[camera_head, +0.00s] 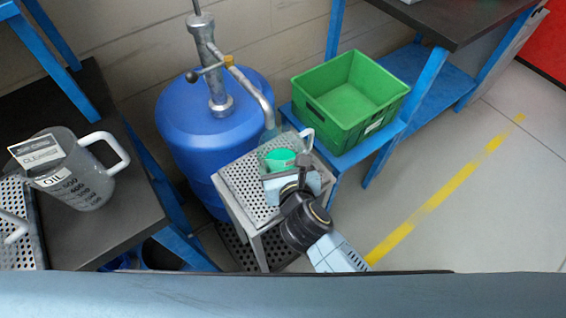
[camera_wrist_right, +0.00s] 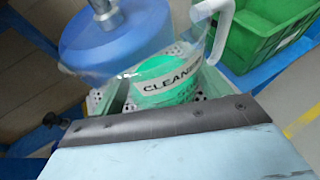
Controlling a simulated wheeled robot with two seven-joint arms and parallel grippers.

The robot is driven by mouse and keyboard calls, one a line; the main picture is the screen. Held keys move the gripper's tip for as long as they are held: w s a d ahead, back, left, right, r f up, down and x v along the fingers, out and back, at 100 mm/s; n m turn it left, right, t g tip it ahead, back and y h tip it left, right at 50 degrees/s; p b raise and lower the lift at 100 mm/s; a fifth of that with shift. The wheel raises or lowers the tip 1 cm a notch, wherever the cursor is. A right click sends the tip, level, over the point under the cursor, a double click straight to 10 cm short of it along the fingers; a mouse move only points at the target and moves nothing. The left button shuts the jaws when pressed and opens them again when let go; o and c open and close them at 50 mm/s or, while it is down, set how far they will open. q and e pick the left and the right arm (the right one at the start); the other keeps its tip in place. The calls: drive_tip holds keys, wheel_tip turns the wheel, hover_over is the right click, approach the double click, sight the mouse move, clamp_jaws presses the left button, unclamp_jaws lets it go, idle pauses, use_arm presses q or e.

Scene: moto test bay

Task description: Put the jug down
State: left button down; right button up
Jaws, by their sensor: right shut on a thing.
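A clear jug with green liquid (camera_head: 281,158) is at the perforated stand (camera_head: 240,186), below the pump's spout. My right gripper (camera_head: 288,176) is shut on this jug from the near side. In the right wrist view the jug (camera_wrist_right: 168,84) looks upright or nearly so, with a "CLEAN..." label facing me, partly cut off by glare, and a white handle at the upper right. Perforated metal shows around its base. I cannot tell whether the base touches the stand. My left gripper is not in view.
A blue drum (camera_head: 177,125) with a metal hand pump (camera_head: 212,75) stands just behind the stand. A green crate (camera_head: 345,128) sits on a blue shelf to the right.

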drive_tip(key=o, duration=0.8)
drive_tip(key=shift+f, duration=0.15)
drive_tip(key=o, duration=0.4)
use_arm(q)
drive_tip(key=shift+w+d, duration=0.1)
use_arm(e)
drive_tip(key=shift+o, duration=0.2)
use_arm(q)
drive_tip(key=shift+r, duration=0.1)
use_arm(e)
drive_tip(key=shift+s+r, duration=0.25)
drive_tip(key=shift+r, duration=0.05)
drive_tip(key=p+v, duration=0.1)
drive_tip(key=v, duration=0.4)
drive_tip(key=shift+d+p, duration=0.1)
drive_tip(key=shift+p, duration=0.2)
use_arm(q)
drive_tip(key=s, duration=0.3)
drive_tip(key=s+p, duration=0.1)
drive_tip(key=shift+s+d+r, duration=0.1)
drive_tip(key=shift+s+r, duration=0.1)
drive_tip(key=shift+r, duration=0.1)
use_arm(e)
drive_tip(key=v, duration=0.6)
drive_tip(key=shift+s, duration=0.25)
